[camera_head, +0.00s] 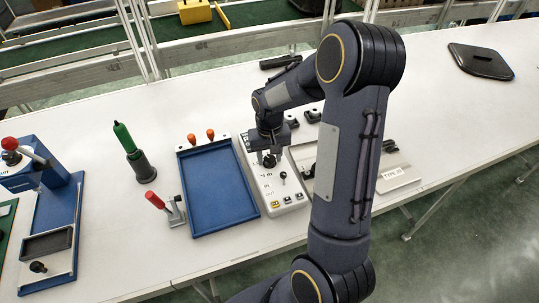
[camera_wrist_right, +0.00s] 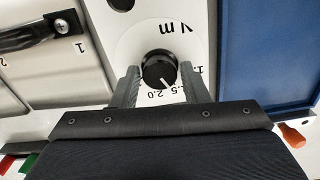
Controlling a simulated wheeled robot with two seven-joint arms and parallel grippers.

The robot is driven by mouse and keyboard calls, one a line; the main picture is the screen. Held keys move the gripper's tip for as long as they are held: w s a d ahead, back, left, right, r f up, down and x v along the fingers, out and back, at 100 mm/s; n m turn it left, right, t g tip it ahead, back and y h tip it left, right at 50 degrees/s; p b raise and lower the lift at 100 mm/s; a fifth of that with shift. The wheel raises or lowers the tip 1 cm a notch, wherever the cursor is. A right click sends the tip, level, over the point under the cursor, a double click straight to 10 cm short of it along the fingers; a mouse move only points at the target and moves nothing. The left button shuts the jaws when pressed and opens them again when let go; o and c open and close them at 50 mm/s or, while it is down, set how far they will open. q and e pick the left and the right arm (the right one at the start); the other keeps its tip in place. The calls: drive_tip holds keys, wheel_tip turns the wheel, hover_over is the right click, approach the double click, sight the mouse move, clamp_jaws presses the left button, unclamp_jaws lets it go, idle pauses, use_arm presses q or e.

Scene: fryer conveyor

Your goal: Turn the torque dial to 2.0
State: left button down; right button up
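The torque dial is a round black knob (camera_wrist_right: 159,69) with a white pointer line, on a white panel. Printed numbers around it include 2.0 (camera_wrist_right: 155,93). The pointer faces the lower right in the right wrist view, between the 1.5 mark and 2.0. My right gripper (camera_wrist_right: 159,73) has one finger on each side of the knob, with a visible gap on both sides; it is open. In the head view my right gripper (camera_head: 267,156) points down over the white control box (camera_head: 289,208), partly hiding the dial. My left gripper is not in view.
A blue tray (camera_head: 222,231) stands left of the control box. A red-handled lever (camera_head: 155,200), a green-handled tool (camera_head: 125,138) and a blue lever fixture (camera_head: 58,215) stand farther left. A grey plate (camera_head: 392,180) lies to the right.

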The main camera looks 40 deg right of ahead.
drive_tip(key=c, duration=0.6)
drive_tip(key=shift+c, duration=0.2)
drive_tip(key=shift+m, duration=0.4)
drive_tip(key=m+b, duration=0.1)
drive_tip(key=m, duration=0.2)
drive_tip(key=shift+m, duration=2.5)
drive_tip(key=o, duration=1)
